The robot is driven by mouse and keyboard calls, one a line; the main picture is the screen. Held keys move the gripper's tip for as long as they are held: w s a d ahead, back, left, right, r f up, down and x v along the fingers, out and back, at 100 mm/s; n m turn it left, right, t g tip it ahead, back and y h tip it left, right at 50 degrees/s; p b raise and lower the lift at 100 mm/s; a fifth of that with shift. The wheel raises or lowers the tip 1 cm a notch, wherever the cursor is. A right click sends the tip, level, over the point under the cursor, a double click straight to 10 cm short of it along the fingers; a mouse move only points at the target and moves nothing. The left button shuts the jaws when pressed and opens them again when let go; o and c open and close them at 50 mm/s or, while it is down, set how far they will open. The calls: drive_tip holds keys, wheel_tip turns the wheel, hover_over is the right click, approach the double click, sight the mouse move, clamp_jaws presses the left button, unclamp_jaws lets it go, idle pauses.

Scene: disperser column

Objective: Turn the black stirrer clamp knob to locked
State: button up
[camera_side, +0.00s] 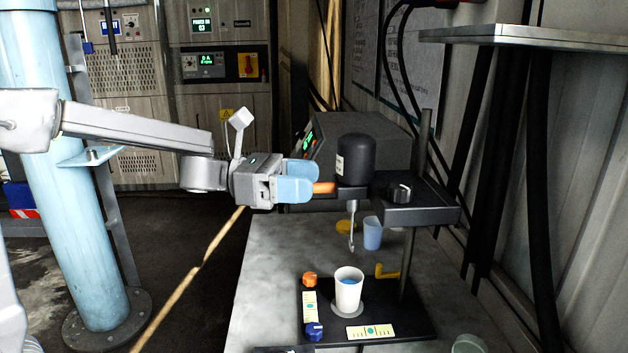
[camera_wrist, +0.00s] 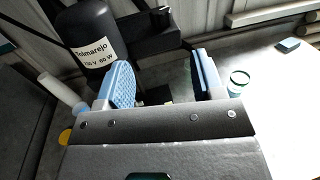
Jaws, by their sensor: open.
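The black clamp knob (camera_side: 400,192) sits on top of the black clamp block (camera_side: 425,208) on the upright rod, right of the black stirrer motor (camera_side: 357,160). My gripper (camera_side: 300,178) has pale blue fingers and is left of the motor in the side view, apart from the knob. In the wrist view my gripper (camera_wrist: 165,82) is open, with nothing seen held between its fingers. The knob's exact setting is too small to tell.
An orange handle (camera_side: 324,188) shows between my fingertips and the motor; contact is unclear. Below are the stirrer shaft (camera_side: 352,228), a white cup (camera_side: 348,292), a blue cup (camera_side: 372,236) and a black base plate (camera_side: 385,322). A metal shelf (camera_side: 530,36) overhangs at upper right.

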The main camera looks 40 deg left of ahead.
drive_tip(key=d+r+n+t, duration=0.3)
drive_tip(key=d+n+t, duration=0.1)
drive_tip(key=n, duration=0.7)
drive_tip(key=n+t+y, duration=0.3)
drive_tip(key=n+y, duration=0.6)
drive_tip(key=n, duration=2.3)
approach(391, 188)
drive_tip(key=x, duration=1.1)
drive_tip(key=shift+c, duration=0.4)
drive_tip(key=c, duration=0.8)
drive_tip(key=shift+c, duration=0.2)
